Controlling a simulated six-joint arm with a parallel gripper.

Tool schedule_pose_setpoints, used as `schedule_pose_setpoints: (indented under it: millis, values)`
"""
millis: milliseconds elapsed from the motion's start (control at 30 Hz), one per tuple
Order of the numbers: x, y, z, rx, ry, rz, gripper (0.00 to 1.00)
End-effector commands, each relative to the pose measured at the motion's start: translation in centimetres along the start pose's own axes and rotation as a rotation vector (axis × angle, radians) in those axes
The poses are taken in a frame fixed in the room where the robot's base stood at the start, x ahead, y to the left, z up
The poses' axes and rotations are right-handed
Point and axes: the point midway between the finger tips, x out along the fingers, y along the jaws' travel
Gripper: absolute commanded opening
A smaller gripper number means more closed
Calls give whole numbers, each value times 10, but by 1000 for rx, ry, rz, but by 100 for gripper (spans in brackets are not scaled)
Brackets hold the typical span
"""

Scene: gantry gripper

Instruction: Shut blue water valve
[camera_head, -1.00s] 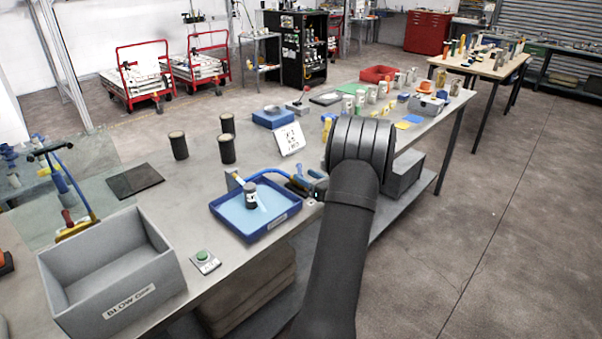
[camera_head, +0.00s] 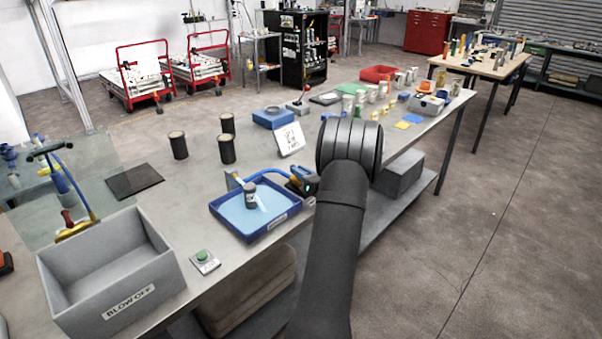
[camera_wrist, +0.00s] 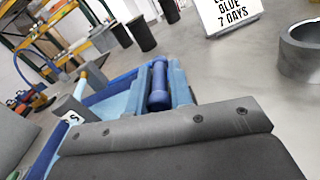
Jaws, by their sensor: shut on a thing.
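The blue valve handle (camera_wrist: 158,85) is a rounded blue bar. In the wrist view it stands between the two jaws of my gripper (camera_wrist: 158,98), which is shut on it. My dark arm hides part of this spot. The valve body and how far the handle is turned cannot be made out.
A grey "BLOW OFF" bin (camera_head: 130,300) and a green button (camera_head: 202,256) are at the front left. Dark cylinders (camera_head: 227,149) stand farther back.

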Motion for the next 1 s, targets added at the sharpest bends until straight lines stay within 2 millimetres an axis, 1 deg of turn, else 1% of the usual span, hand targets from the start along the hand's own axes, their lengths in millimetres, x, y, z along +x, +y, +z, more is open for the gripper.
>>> schedule_pose_setpoints:
  millis: [400,800,833,900,1000]
  values:
    - [1,3,-1,2,-42,-213,0]
    - [1,3,-2,1,-44,-237,0]
    - [1,3,-2,1,-44,-237,22]
    - [1,3,-2,1,-44,-237,35]
    - [0,2,-1,1,-45,-238,36]
